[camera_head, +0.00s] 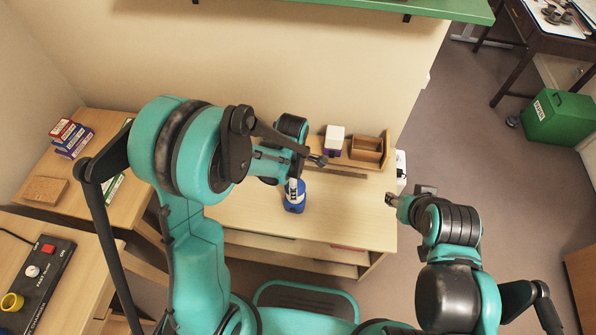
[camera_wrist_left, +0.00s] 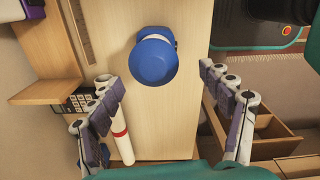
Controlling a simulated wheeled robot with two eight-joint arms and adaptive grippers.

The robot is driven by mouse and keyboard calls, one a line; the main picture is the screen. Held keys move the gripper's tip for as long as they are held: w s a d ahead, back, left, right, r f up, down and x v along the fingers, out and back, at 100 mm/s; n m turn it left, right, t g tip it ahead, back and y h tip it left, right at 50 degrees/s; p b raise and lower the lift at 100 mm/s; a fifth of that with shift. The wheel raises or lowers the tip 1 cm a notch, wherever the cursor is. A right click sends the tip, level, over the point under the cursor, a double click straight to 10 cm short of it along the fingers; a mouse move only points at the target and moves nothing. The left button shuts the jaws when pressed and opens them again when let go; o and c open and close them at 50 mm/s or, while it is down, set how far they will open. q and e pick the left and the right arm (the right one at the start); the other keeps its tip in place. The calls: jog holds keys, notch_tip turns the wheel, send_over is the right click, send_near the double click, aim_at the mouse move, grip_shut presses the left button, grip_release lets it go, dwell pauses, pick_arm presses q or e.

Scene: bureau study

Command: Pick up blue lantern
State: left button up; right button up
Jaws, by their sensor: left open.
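The blue lantern (camera_head: 294,204) stands on the light wooden desk (camera_head: 240,210), partly hidden by my left gripper (camera_head: 305,172) in the head view. In the left wrist view the lantern (camera_wrist_left: 153,60) shows its round blue top, beyond and roughly between the spread fingers of my left gripper (camera_wrist_left: 162,80). The fingers are open, with a visible gap between them and the lantern on both sides. My right gripper (camera_head: 391,200) is just off the desk's right edge, away from the lantern; its jaws are too small to read.
Behind the lantern are a white and purple box (camera_head: 334,140), a wooden organizer (camera_head: 367,148) and a dark strip (camera_head: 337,172). In the wrist view, a white cylinder with a red band (camera_wrist_left: 121,135) lies near the left finger, and open drawers (camera_wrist_left: 262,140) show at right.

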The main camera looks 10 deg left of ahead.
pick_arm(q)
jog(key=shift+w+f, duration=0.3)
jog(key=shift+w, duration=0.1)
jog(key=shift+f, duration=0.35)
jog(key=shift+s+d+f+b, duration=0.1)
jog(key=shift+s+f+b, duration=0.05)
jog(key=shift+f+b, duration=0.65)
jog(key=f+b, duration=0.1)
jog(key=f, duration=0.2)
jog(key=f+b, duration=0.1)
jog(key=f, duration=0.1)
jog(key=shift+w+f+b, duration=0.15)
jog(key=shift+w+b, duration=0.1)
jog(key=shift+b, duration=0.05)
jog(key=c, duration=1.5)
jog(key=shift+r, duration=0.2)
jog(key=shift+c, duration=0.2)
